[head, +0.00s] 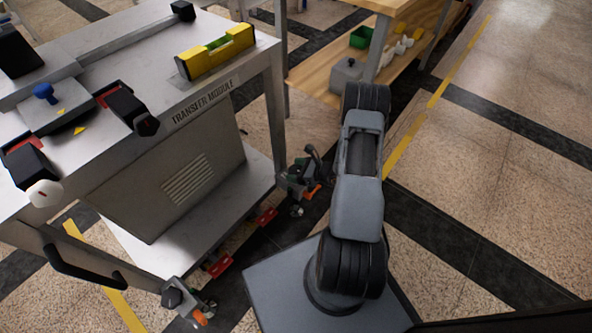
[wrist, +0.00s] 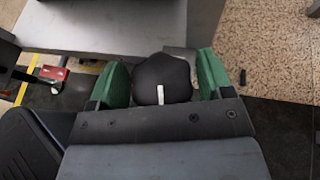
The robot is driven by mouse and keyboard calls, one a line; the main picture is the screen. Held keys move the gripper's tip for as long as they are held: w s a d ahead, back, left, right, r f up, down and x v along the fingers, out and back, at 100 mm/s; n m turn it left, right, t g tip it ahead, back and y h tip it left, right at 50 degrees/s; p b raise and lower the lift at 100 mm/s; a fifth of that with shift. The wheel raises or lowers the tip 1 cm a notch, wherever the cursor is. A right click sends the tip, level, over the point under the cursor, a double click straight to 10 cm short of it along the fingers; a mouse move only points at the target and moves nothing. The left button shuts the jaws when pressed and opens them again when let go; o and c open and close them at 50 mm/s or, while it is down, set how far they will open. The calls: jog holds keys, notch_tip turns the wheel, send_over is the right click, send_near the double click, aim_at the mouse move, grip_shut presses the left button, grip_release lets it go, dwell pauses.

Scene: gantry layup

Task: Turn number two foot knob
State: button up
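A dark, rounded foot knob (wrist: 162,78) with a white mark sits between the two green fingers of my gripper (wrist: 163,85) in the wrist view. The fingers stand on either side of it, with a narrow gap on the right; contact on the left is unclear. The white mark points toward the gripper's palm. In the head view my gripper (head: 297,183) is low by the right leg of the transfer module (head: 190,178), and the knob there is hard to make out. Another foot knob (head: 173,297) shows at the module's near corner.
Red parts (head: 220,265) lie along the module's lower edge. A wooden bench (head: 315,80) with a lower shelf stands behind my arm. A yellow spirit level (head: 216,50) rests on the module's top. Floor to the right is clear.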

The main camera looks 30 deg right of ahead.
jog(key=shift+o, duration=0.8)
jog(key=shift+s+d+r, duration=0.15)
jog(key=shift+d, duration=0.05)
jog(key=p+v, duration=0.4)
jog(key=v, duration=0.9)
jog(key=shift+s, duration=0.1)
